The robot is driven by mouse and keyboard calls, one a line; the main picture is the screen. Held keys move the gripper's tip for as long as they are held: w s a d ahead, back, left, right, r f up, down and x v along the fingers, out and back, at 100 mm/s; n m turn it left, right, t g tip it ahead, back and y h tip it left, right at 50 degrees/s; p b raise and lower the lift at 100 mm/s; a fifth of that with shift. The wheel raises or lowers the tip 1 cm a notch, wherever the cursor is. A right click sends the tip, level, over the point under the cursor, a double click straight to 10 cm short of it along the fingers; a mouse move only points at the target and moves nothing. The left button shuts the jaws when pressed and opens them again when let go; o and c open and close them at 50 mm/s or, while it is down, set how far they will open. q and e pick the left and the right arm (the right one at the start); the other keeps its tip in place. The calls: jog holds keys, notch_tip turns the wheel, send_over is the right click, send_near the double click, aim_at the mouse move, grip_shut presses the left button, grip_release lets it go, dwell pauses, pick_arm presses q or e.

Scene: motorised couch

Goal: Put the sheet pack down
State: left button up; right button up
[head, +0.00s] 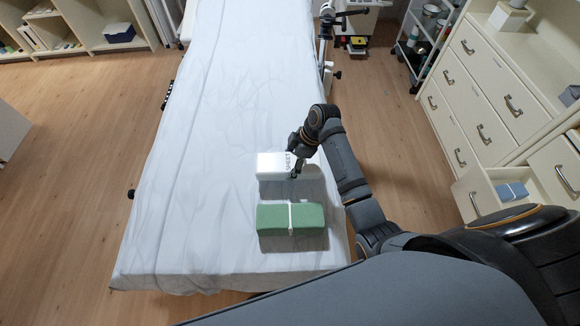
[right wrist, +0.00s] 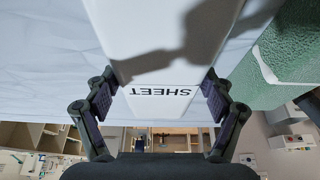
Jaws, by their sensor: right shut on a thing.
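The white sheet pack (head: 270,166), marked SHEET, is in my right gripper (head: 296,167) over the near part of the couch (head: 215,110). In the right wrist view, the two fingers of the right gripper (right wrist: 160,100) press on either side of the sheet pack (right wrist: 165,65). A shadow lies beneath the pack in the head view; I cannot tell whether it touches the couch. The couch is covered by a wrinkled white sheet. My left gripper is not in view.
A green bundle with a white band (head: 275,217) lies on the couch just nearer than the pack. Drawers (head: 480,100) stand at the right, with an open drawer (head: 500,200) holding a blue item. The couch's far part is clear.

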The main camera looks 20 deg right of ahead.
aim_at(290, 168)
notch_tip(290, 168, down, 2)
jog(key=shift+a+f+p, duration=0.1)
jog(key=shift+f+p, duration=0.15)
jog(key=shift+p, duration=0.2)
jog(key=shift+f, duration=0.35)
jog(key=o, duration=1.2)
jog(key=shift+f, duration=0.1)
jog(key=v, duration=1.2)
jog(key=shift+b, duration=0.4)
